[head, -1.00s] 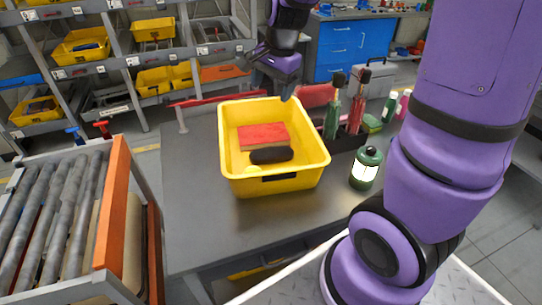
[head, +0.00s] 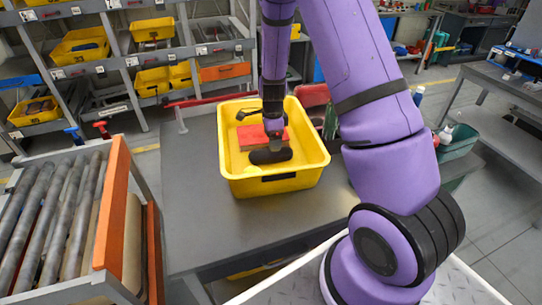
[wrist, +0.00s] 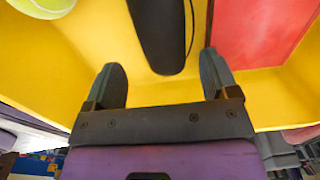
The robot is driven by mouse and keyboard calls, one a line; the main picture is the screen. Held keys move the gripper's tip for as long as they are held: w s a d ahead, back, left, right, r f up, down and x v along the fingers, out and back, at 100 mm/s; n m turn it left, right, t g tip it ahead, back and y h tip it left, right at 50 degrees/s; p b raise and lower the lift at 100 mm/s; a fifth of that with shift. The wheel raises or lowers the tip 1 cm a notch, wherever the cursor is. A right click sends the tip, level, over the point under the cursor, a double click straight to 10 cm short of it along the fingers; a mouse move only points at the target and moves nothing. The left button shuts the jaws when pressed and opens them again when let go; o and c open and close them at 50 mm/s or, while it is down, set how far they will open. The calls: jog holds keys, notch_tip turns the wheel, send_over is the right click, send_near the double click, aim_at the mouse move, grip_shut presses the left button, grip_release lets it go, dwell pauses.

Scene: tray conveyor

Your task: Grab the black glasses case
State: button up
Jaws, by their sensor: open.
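The black glasses case (head: 268,157) lies in the yellow tray (head: 318,158), in front of a red flat item (head: 247,135). In the wrist view the black case (wrist: 158,35) extends from the top edge to between my fingertips, and the red item (wrist: 255,30) is to its right. My gripper (head: 275,134) points down inside the tray, above the case. In the wrist view my gripper (wrist: 163,75) is open, one finger on each side of the case's near end. Contact between fingers and case cannot be told. My arm hides part of the tray's back.
A tennis ball (wrist: 42,5) lies in the tray at the wrist view's upper left. The tray walls surround my gripper. The tray stands on a grey table (head: 200,220) with bare room in front. A roller conveyor (head: 55,215) with an orange edge stands at left.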

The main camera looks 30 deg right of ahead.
aim_at(271, 154)
jog(key=shift+w+a+f, duration=0.1)
jog(key=shift+f, duration=1.8)
jog(key=shift+w+a+f, duration=0.1)
jog(key=shift+f, duration=1.75)
jog(key=shift+c, duration=0.5)
jog(key=c, duration=0.6)
